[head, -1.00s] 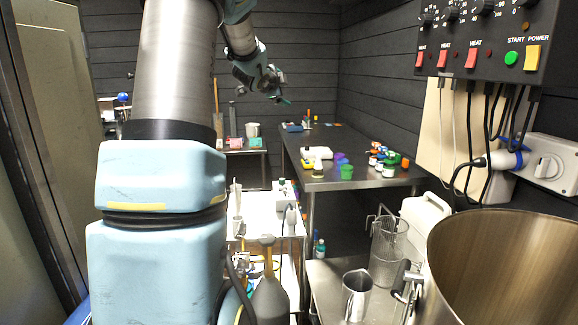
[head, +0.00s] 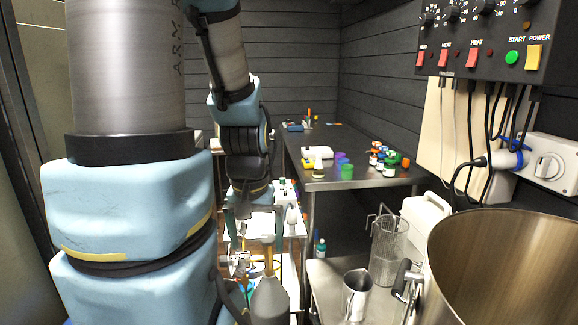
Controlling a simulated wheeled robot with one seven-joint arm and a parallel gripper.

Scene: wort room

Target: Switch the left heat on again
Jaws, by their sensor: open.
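The control panel (head: 490,40) hangs on the right wall. Its three red HEAT rockers sit in a row: the left heat switch (head: 421,58), the middle one (head: 445,57) and the right one (head: 472,58). A small dark red lamp sits beside the left switch. Which way each rocker is tipped is too small to tell. My gripper (head: 253,238) points down at the middle left, well left of and below the panel. Its teal fingers are apart and it touches no switch.
A green START button (head: 512,57) and a yellow POWER switch (head: 534,56) are farther right on the panel. Cables hang below it. A large metal kettle (head: 500,240) stands underneath, with a steel jug (head: 357,290) and mesh basket (head: 388,250) beside it. A dark bench (head: 350,180) stands behind.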

